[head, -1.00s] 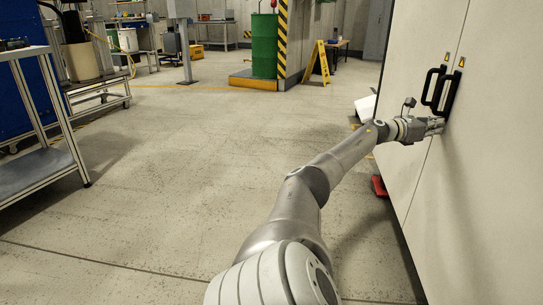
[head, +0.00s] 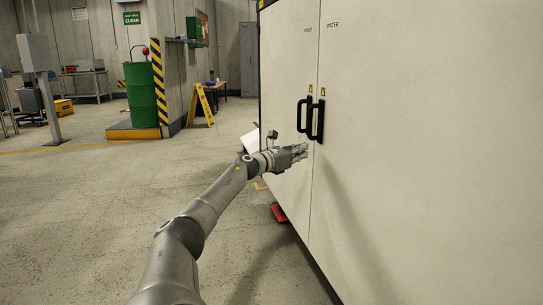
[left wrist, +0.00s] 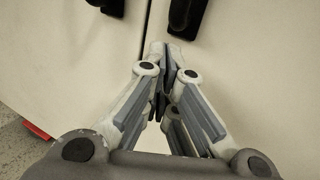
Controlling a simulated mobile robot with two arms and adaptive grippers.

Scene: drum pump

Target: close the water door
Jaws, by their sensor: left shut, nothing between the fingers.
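The water door (head: 420,120) is the right-hand door of a tall pale cabinet, marked WATER at its top left. Its black handle (head: 318,120) stands upright beside the seam, and shows in the left wrist view (left wrist: 186,18). The door looks nearly flush with the left door; I cannot tell whether a small gap remains. My left gripper (head: 304,149) is just below the handles, in front of the seam. In the left wrist view its fingers (left wrist: 165,58) are shut and empty, below the water handle; contact with the door is unclear. My right gripper is not in view.
The left door (head: 288,60), with its own black handle (head: 302,114), adjoins the water door. A red object (head: 279,212) lies at the cabinet's foot. A yellow floor sign (head: 204,104) and green drum (head: 144,95) stand farther back. The floor at left is clear.

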